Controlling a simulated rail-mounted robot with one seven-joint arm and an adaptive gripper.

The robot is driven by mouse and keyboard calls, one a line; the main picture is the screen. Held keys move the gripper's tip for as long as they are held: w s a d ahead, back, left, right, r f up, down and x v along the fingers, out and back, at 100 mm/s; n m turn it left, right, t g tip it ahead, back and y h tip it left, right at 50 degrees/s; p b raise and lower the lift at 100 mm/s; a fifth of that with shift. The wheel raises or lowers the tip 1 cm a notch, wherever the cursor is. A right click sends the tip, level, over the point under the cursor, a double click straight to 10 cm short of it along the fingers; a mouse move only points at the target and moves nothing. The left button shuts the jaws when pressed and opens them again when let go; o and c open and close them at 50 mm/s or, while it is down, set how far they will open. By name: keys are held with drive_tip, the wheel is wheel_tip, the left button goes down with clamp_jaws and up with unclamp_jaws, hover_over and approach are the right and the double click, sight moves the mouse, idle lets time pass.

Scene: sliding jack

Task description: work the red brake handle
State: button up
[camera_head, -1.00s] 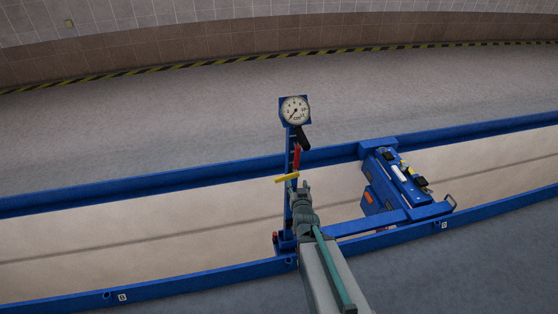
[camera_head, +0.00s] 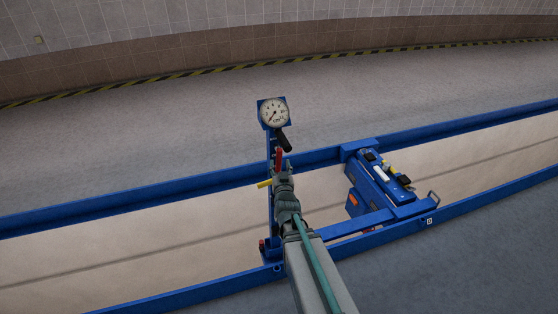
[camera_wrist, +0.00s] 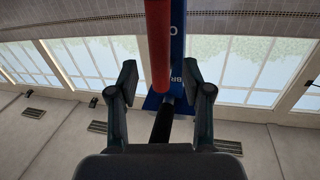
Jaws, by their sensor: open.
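The red brake handle (camera_head: 279,156) stands on the blue post, just beyond my gripper (camera_head: 281,177) in the head view. In the wrist view the red handle (camera_wrist: 158,45) runs down from the top edge, between the two spread fingers of my gripper (camera_wrist: 160,82). The fingers are open, one on each side of the handle line, with visible gaps. I cannot tell how deep the handle sits between them. A black lever (camera_head: 284,141) hangs below the gauge; a black bar also shows between the fingers in the wrist view (camera_wrist: 162,122).
A round gauge (camera_head: 274,113) tops the blue post. A yellow lever (camera_head: 264,184) sticks out left beside my gripper. The blue jack body (camera_head: 371,190) lies right, between two blue rails (camera_head: 120,193). The floor beyond the far rail is clear.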

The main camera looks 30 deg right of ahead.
sight(279, 160)
drive_tip(key=shift+p+x, duration=0.4)
drive_tip(key=shift+x, duration=1.75)
clamp_jaws()
